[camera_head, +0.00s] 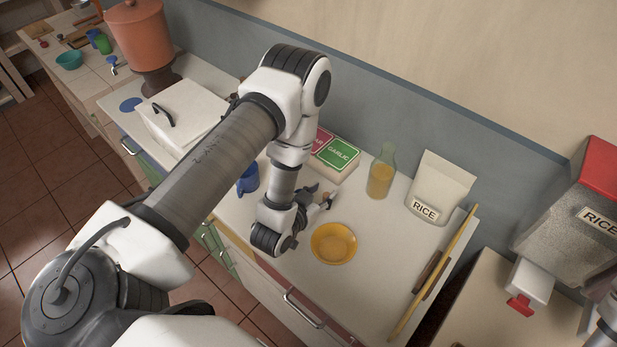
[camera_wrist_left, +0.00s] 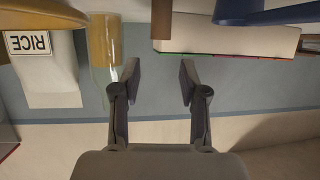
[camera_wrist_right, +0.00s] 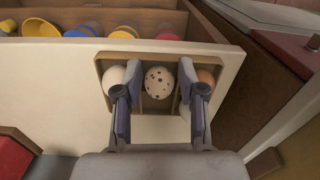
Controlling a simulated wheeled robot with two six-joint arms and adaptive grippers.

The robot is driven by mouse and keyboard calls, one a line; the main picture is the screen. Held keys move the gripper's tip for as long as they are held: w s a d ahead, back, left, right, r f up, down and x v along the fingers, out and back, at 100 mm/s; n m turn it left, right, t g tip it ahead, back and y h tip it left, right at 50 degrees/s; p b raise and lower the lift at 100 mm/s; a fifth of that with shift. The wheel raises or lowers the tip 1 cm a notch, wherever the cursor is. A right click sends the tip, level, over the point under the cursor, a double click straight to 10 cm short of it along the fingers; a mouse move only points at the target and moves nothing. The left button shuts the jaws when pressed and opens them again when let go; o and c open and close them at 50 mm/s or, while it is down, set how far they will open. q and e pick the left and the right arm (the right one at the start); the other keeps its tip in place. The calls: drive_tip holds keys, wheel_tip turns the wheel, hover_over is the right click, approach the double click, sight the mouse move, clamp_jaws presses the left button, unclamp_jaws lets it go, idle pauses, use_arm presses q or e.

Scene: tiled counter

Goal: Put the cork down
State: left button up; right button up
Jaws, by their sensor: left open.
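A small brown piece that looks like the cork (camera_wrist_left: 161,20) shows ahead of my left fingers in the left wrist view, where the scene is upside down. It appears to stand on the counter, apart from the fingers. My left gripper (camera_head: 322,198) is open and low over the counter, between the yellow bowl and the spice boxes; it also shows in the left wrist view (camera_wrist_left: 158,85). A bottle of yellow-orange liquid (camera_head: 381,174) stands upright to its right. My right gripper (camera_wrist_right: 158,100) is open near a speckled egg (camera_wrist_right: 158,83), with gaps on both sides.
A yellow bowl (camera_head: 333,243) sits close in front of my left gripper. Spice boxes (camera_head: 337,155) and a rice bag (camera_head: 438,188) stand along the wall. A long stick (camera_head: 433,275) lies at right. A blue mug (camera_head: 249,179) stands at left.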

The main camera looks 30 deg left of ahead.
use_arm(q)
drive_tip(key=p+v, duration=0.2)
drive_tip(key=v, duration=0.6)
drive_tip(key=shift+s+r, duration=0.2)
drive_tip(key=shift+s, duration=0.15)
idle(0.7)
